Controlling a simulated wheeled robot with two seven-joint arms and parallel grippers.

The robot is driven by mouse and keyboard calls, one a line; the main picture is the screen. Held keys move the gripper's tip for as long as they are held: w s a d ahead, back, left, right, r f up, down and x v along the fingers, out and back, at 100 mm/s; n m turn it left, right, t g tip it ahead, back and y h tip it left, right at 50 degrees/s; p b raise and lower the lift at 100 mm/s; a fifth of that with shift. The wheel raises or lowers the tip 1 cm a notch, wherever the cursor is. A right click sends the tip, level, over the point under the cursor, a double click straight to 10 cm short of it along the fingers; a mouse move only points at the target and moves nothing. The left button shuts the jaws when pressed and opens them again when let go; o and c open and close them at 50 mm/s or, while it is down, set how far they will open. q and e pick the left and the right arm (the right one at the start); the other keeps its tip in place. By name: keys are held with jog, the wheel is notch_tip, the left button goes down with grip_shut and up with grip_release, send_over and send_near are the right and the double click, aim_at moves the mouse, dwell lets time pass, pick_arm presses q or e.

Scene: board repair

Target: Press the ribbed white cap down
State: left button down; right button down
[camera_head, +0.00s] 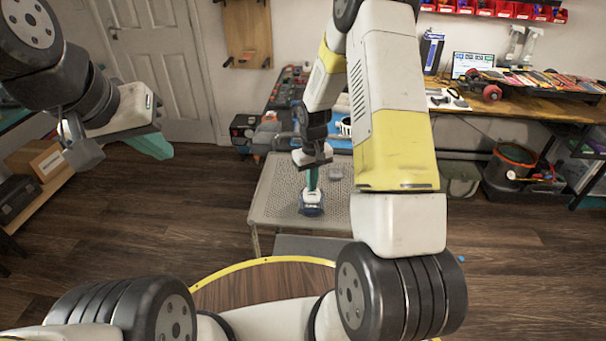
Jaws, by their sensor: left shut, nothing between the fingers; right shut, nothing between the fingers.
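My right gripper (312,187) points straight down over the perforated grey table (276,200), its teal fingers shut. Directly below the fingertips is a small white piece (312,197), likely the white cap; its ribs are too small to make out. It sits on a dark blue round object (311,210) on the table. The fingertips look to be at or on the top of the white piece; I cannot tell whether they touch it. My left gripper (156,148) is at the left, in the air away from the table, its teal fingers shut and empty.
Behind is a cluttered workbench (287,92). A wooden bench (560,108) with a laptop (473,64) and skateboards stands at the right. The table's front left is clear.

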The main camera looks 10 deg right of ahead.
jog(key=shift+f, duration=0.85)
dwell(0.7)
jog(key=shift+r, duration=0.1)
notch_tip(320, 180, up, 8)
dwell(0.9)
dwell(0.3)
notch_tip(320, 180, up, 10)
jog(key=r+t, duration=0.1)
jog(key=t, duration=0.1)
send_over(314, 199)
jog(key=s+r+m+t, duration=0.1)
jog(key=s+r, duration=0.5)
jog(key=r, duration=0.3)
jog(key=s+a+r+t+y, duration=0.1)
jog(key=s+r, duration=0.2)
jog(key=s, duration=0.4)
jog(key=s+a+r+m+t+y, duration=0.1)
jog(key=s+r, duration=0.3)
jog(key=s, duration=0.4)
jog(key=shift+r+t, duration=0.25)
jog(key=shift+t, duration=0.35)
jog(key=shift+a, duration=0.1)
